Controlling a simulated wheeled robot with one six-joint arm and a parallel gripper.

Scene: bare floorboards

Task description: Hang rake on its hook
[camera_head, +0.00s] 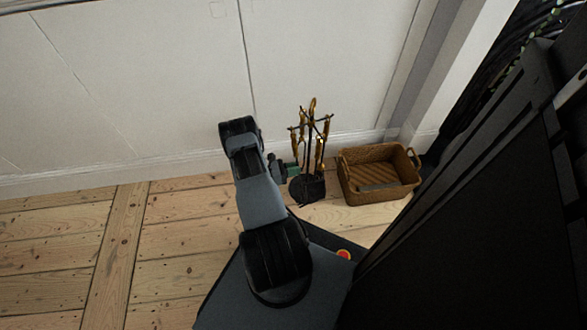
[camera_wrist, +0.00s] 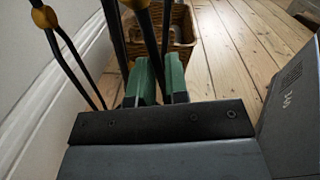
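A fireplace tool stand with brass handles (camera_head: 313,118) and a dark base (camera_head: 307,190) stands on the floor near the wall. Several tools hang close together, and I cannot tell which one is the rake. My gripper (camera_head: 293,170) is low at the left side of the stand. In the wrist view its green fingers (camera_wrist: 160,82) are close together, with a thin dark tool rod (camera_wrist: 149,40) running down between them. The rod appears to fill the narrow gap. Its lower end is hidden behind my gripper. The hooks are too small to make out clearly.
A wicker basket (camera_head: 378,176) stands just right of the tools and also shows behind them in the wrist view (camera_wrist: 183,27). The white wall (camera_head: 140,80) is close behind. A large black structure (camera_head: 480,210) fills the right. Floorboards at left are clear.

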